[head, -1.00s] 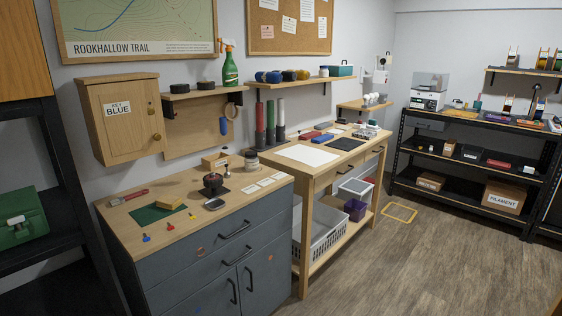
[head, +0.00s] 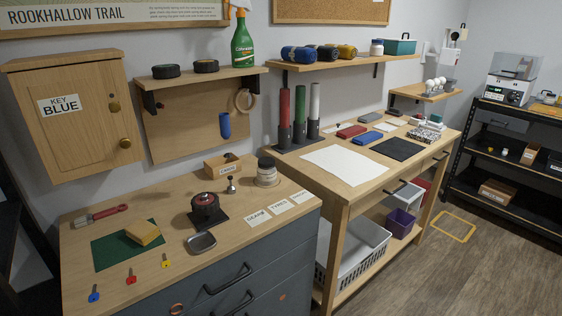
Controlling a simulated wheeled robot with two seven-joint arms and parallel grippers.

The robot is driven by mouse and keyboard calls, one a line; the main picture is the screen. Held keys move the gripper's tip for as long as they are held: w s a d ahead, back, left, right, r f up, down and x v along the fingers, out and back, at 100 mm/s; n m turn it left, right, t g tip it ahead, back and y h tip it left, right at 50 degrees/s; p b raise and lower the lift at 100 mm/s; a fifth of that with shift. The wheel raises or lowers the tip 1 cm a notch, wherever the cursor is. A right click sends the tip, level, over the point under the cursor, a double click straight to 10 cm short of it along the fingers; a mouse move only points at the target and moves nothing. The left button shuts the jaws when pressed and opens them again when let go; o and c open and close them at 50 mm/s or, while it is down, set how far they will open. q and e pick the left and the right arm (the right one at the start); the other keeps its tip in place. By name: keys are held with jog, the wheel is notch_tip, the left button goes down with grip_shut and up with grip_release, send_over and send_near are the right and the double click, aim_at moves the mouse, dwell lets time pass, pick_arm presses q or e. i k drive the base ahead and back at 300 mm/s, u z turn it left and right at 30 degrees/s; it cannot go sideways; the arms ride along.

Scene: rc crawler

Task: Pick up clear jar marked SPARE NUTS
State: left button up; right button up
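A clear jar with a dark lid (head: 267,172) stands upright near the back right of the grey cabinet's wooden top (head: 130,283). Its marking is too small to read. A small white-lidded jar (head: 377,47) stands on the wall shelf above the workbench, also with no readable marking. Neither of my grippers is in view.
A metal tray (head: 201,243), green mat (head: 112,251) and several keys lie left. The workbench (head: 345,190) adjoins right.

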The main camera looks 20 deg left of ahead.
aim_at(266, 177)
jog(key=u, duration=0.75)
jog(key=i, duration=1.05)
jog(key=u, duration=1.05)
